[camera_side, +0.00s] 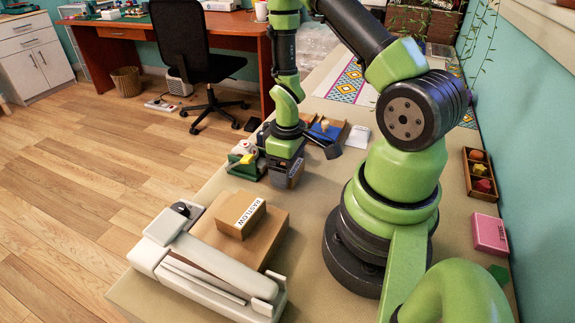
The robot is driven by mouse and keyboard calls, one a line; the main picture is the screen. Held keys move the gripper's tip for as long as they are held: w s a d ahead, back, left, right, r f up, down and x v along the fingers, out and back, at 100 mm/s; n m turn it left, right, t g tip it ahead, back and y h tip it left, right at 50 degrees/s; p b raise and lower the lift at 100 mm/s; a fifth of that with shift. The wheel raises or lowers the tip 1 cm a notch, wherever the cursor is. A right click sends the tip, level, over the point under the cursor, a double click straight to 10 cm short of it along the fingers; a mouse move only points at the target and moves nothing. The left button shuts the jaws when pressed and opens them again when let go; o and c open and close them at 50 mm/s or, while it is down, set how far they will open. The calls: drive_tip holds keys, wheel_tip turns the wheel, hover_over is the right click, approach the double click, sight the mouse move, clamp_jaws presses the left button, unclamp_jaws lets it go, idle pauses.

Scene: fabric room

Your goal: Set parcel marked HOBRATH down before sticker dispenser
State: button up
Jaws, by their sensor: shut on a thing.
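My gripper (285,161) points down over the table, left of my arm's base. It is shut on a small box-like thing (291,179), mostly hidden by the jaws; no marking on it can be read. A green and white device with a yellow part (244,161), possibly the sticker dispenser, stands just left of my gripper. A small brown parcel (240,216) with a white label, seemingly reading HASTLOW, lies on a larger brown box at the front. I cannot make out the name HOBRATH anywhere.
A white machine with long bars (207,271) fills the front left, beside the larger box (274,233). Behind my gripper are a blue and wooden tray (326,131) and a white card (358,137). A pink box (490,233) and a wooden tray of shapes (480,174) lie right.

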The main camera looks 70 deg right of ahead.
drive_tip(key=shift+f, duration=0.5)
drive_tip(key=o, duration=0.8)
drive_tip(key=shift+o, duration=0.2)
drive_tip(key=shift+r, duration=0.15)
wheel_tip(320, 180, up, 10)
drive_tip(key=s+a+r+m+t+y, duration=0.1)
drive_tip(key=s+a+r+m+t, duration=0.1)
drive_tip(key=a+r, duration=0.5)
drive_tip(key=s+a+r+m+t+y, duration=0.1)
drive_tip(key=s+a+r+t, duration=0.3)
drive_tip(key=r, duration=0.9)
drive_tip(key=a+m+t, duration=0.1)
drive_tip(key=a, duration=0.1)
drive_tip(key=shift+s+a+r, duration=0.25)
drive_tip(key=shift+a+r, duration=0.05)
drive_tip(key=shift+a, duration=0.1)
